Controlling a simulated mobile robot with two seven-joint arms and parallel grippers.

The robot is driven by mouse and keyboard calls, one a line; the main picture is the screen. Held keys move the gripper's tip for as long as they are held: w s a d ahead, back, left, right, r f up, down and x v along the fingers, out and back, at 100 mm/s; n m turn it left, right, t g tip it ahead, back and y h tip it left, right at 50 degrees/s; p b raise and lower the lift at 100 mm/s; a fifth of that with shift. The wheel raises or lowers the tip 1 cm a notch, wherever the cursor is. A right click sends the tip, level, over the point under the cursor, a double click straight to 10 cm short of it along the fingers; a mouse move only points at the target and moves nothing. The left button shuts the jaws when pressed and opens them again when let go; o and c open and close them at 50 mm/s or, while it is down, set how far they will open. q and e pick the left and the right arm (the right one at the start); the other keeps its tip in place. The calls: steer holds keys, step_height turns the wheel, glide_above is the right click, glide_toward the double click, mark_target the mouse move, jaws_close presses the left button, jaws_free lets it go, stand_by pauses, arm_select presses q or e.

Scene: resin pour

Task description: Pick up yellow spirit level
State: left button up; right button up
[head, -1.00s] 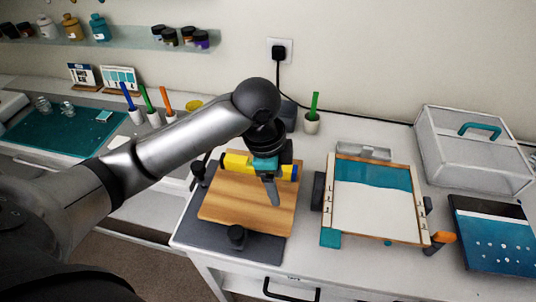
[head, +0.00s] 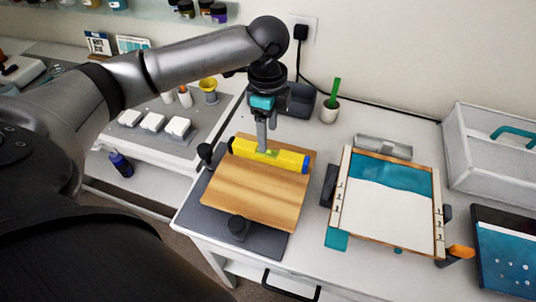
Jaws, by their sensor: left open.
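My right gripper is not in view.
The board sits on a dark mat with black knobs (head: 238,227) around it. A framed tray (head: 390,218) with teal and white filling stands to the right. A cup with a green stick (head: 329,112) and a dark box (head: 299,100) stand behind.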

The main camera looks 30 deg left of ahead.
mark_target(268, 151)
arm_select(q)
steer(key=shift+s+f+b, duration=0.1)
steer(key=shift+f+b, duration=0.25)
steer(key=shift+f, duration=3.1)
steer(key=shift+c, duration=0.3)
jaws_close()
